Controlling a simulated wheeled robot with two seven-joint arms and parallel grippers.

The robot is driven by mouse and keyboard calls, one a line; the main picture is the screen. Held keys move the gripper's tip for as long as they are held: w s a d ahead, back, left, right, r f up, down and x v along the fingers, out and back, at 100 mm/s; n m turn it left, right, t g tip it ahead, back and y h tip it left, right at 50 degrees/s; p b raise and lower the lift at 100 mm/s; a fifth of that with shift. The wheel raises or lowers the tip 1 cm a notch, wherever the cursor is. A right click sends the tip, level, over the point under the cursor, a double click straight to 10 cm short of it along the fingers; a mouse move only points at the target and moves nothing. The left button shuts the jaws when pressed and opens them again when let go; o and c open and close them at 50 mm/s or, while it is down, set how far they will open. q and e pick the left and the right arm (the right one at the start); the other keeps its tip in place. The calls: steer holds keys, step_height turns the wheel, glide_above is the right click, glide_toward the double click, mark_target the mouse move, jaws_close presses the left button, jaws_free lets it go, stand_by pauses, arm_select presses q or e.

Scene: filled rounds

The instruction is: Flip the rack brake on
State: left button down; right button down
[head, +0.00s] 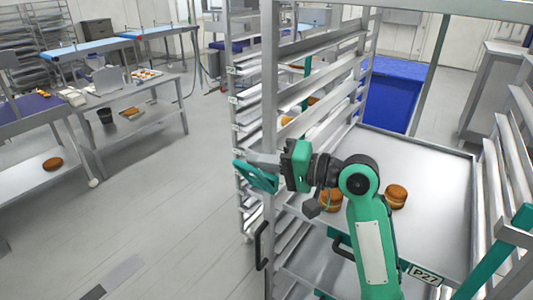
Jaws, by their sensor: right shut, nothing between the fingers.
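The tall metal rack (270,110) fills the middle and right of the head view. It holds several stacked trays, and a wide tray (425,155) bears round brown buns (396,196). I cannot make out a rack brake; the rack's foot is out of view or hidden. A black handle (262,247) shows low on the rack's left post. My right gripper (257,175) is shut and empty, with its fingers pointing left, in front of the rack's left post. I cannot tell whether it touches the post. My left gripper is not in view.
A blue bin (394,95) stands behind the rack. Steel tables (140,115) with food and pots stand at the left, one with a brown loaf (53,164) on its lower shelf. The grey floor (165,215) left of the rack is clear.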

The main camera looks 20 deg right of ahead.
steer(key=shift+s+a+f, duration=0.25)
steer(key=shift+s+a, duration=0.3)
steer(key=shift+a, duration=0.1)
steer(key=shift+a+f, duration=0.1)
steer(key=shift+s+f, duration=0.1)
stand_by(0.3)
